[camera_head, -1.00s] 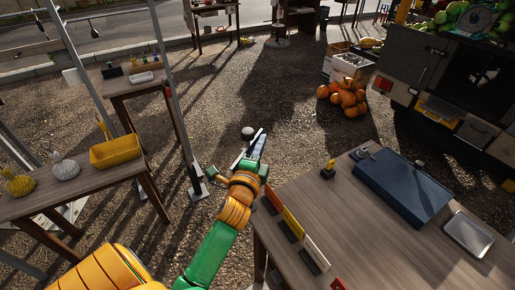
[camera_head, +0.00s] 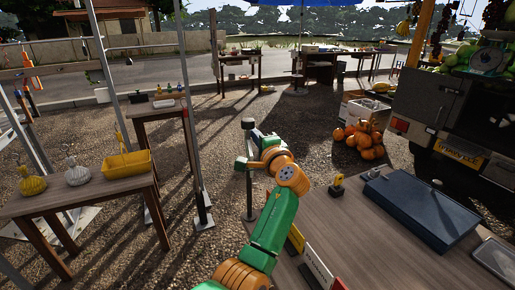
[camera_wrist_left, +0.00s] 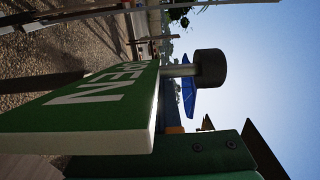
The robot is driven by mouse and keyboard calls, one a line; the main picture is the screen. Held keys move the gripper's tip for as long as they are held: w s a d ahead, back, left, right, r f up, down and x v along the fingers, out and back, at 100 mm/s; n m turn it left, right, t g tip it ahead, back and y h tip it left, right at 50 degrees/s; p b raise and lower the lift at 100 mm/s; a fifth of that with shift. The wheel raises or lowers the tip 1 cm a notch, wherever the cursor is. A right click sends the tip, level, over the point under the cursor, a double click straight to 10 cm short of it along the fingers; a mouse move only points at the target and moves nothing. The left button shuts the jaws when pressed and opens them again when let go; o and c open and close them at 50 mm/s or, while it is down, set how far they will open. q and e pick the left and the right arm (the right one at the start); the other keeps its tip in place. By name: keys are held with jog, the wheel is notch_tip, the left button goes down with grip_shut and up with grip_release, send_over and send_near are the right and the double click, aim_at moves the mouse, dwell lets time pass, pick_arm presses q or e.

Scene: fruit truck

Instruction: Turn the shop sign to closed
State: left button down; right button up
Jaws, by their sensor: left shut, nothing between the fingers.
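The shop sign shows in the left wrist view as a green board (camera_wrist_left: 105,115) with white letters that read as part of "OPEN". A post with a black round knob (camera_wrist_left: 208,69) sticks out past its edge. In the head view the sign (camera_head: 246,163) is seen nearly edge-on, on a thin post with a dark knob (camera_head: 248,124), beyond the wooden table. My left gripper (camera_head: 265,139) is shut and empty, close beside the sign on its right. Whether it touches the board I cannot tell. My right gripper is in neither view.
A wooden table (camera_head: 385,240) at the lower right holds a blue case (camera_head: 420,208), a metal tray and small price signs. Pumpkins (camera_head: 358,142) lie on the gravel beyond it. A side table at the left holds a yellow bin (camera_head: 128,165). Gravel around the sign's post is open.

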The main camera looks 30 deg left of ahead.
pick_arm(q)
jog(key=n+g+b, duration=0.1)
jog(key=n+g+y+b, duration=0.1)
jog(key=shift+w+a+g+y, duration=0.1)
jog(key=shift+a+g+y, duration=0.15)
jog(key=shift+g+y, duration=0.05)
dwell(0.6)
jog(key=shift+a, duration=0.1)
dwell(0.4)
